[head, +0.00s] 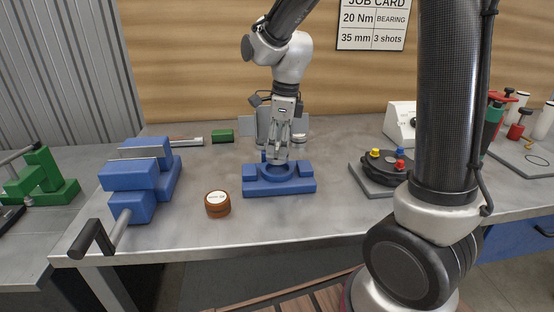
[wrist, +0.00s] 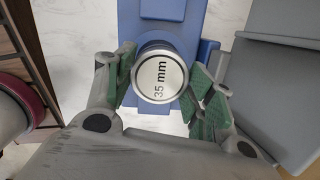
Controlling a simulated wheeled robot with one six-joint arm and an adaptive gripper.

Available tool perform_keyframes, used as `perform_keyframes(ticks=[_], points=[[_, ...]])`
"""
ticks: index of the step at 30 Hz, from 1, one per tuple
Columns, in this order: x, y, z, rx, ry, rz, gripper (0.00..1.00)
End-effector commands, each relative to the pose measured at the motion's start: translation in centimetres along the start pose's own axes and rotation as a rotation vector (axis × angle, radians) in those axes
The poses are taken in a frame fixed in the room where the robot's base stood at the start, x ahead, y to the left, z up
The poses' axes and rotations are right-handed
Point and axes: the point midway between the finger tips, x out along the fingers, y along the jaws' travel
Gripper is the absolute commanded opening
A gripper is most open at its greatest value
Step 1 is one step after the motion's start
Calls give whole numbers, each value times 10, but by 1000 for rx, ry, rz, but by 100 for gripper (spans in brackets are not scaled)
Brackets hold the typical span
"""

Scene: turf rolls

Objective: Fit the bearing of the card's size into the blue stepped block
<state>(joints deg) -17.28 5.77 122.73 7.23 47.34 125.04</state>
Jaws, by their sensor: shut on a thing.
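My gripper (head: 277,153) is shut on a round silver bearing (wrist: 160,76) marked "35 mm", held between green-padded fingers in the wrist view. The blue stepped block (head: 300,187) sits on the bench in the middle of the head view, with a round seat in its centre. My gripper points down directly over that seat. The block also shows behind the bearing in the wrist view (wrist: 130,22). Whether the bearing touches the seat I cannot tell, as the fingers and bearing hide it.
A blue vise (head: 130,178) stands at the left, and a brown round tin (head: 217,206) lies between it and the block. A green block (head: 222,136) and grey plates are behind. A dark round fixture with coloured knobs (head: 383,165) stands right. The bench front is clear.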

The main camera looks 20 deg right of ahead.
Motion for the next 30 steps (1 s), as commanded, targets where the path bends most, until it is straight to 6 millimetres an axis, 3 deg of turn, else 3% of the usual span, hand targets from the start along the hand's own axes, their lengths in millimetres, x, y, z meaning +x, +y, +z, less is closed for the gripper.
perform_keyframes(ticks=[9,21,22,24,25,30], points=[[40,0,-5,1,0,1,20],[45,0,-5,0,-1,-1,20],[45,0,-5,1,-1,-1,57],[45,0,-5,0,-1,-1,70],[45,0,-5,0,-1,-1,75],[45,0,-5,1,-1,-1,75]])
